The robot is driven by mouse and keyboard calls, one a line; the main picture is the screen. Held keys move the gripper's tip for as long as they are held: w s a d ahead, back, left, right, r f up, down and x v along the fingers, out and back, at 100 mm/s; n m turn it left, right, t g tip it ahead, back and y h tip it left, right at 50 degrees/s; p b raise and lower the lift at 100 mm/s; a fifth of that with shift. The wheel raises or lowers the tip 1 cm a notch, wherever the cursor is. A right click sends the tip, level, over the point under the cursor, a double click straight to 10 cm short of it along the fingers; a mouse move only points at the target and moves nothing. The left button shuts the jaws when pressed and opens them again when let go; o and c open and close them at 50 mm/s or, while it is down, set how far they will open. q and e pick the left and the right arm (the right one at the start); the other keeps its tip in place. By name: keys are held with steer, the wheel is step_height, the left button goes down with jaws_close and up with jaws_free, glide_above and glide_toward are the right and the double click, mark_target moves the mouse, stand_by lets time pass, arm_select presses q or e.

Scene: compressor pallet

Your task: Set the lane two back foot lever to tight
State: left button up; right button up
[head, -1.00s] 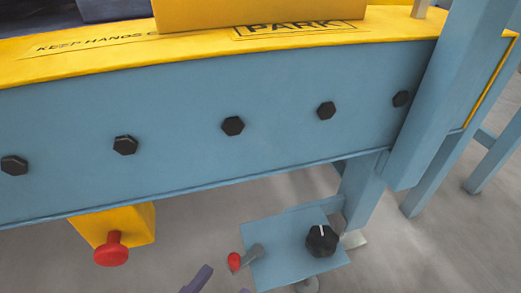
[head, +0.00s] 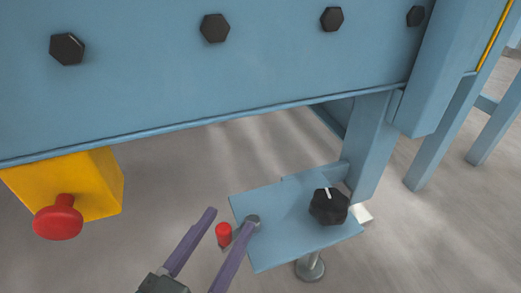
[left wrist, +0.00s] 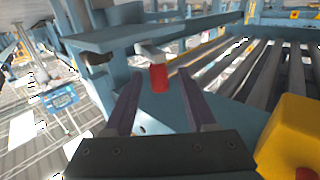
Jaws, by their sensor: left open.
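The foot lever has a red tip (head: 223,234) on a grey pivot (head: 253,222), at the left edge of a small blue plate (head: 285,245) low on the frame. My left gripper (head: 225,218) is open, its two purple fingers on either side of the red tip in the head view. In the left wrist view the red tip (left wrist: 158,77) shows between and beyond the fingertips of the left gripper (left wrist: 158,90). I cannot tell whether a finger touches it. My right gripper is not in view.
A black knob (head: 328,206) with a white mark sits on the same plate. A yellow box with a red push button (head: 58,217) hangs under the blue beam (head: 200,85), left of my gripper. Blue legs (head: 372,145) stand to the right. Grey floor lies below.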

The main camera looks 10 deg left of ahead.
arm_select(q)
steer(key=shift+w, duration=0.3)
jaws_close()
stand_by(0.3)
